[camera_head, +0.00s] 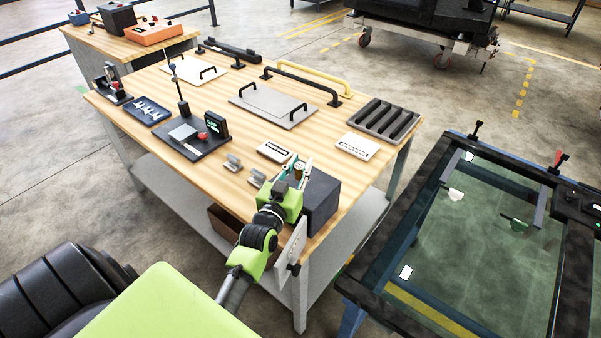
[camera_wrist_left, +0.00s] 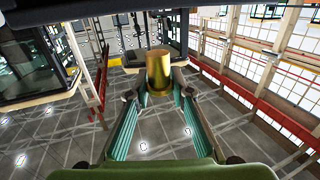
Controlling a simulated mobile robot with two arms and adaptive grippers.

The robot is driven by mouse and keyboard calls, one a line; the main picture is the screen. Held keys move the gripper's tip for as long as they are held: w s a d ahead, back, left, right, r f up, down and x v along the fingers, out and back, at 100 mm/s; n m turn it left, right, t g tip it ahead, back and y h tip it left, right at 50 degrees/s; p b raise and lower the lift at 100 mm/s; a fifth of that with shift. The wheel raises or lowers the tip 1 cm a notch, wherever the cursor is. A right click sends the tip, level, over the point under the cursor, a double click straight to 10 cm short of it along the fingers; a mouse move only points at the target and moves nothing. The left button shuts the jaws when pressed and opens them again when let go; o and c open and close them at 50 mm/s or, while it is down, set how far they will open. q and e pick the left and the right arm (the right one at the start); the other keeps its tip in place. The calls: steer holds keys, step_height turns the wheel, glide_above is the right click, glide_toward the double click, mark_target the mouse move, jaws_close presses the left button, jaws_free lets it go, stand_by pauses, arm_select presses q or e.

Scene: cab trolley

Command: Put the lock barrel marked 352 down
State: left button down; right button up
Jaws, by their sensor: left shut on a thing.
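A brass lock barrel (camera_wrist_left: 158,72) is between the two teal fingers of my left gripper (camera_wrist_left: 158,88), which is shut on it; no number can be read on it. In the head view my left gripper (camera_head: 300,168) is over the near right end of the wooden workbench (camera_head: 215,180), beside a dark grey box (camera_head: 320,200). There the barrel is small and mostly hidden by the fingers. My right gripper is not in view.
Two small metal holders (camera_head: 232,163) and white label plates (camera_head: 357,146) lie near the gripper. A slotted dark tray (camera_head: 385,118) is at the bench's right end. A black stand with a green display (camera_head: 215,125) is farther left. A glass-topped frame (camera_head: 480,220) stands right of the bench.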

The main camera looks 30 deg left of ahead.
mark_target(301, 175)
arm_select(q)
steer(key=shift+w+a+f, duration=0.1)
steer(key=shift+w+f, duration=0.05)
steer(key=shift+w, duration=0.05)
steer(key=shift+w+f, duration=0.1)
steer(key=shift+f, duration=1.6)
steer(key=shift+f, duration=0.2)
steer(key=c, duration=1.8)
jaws_free()
steer(key=shift+r, duration=0.1)
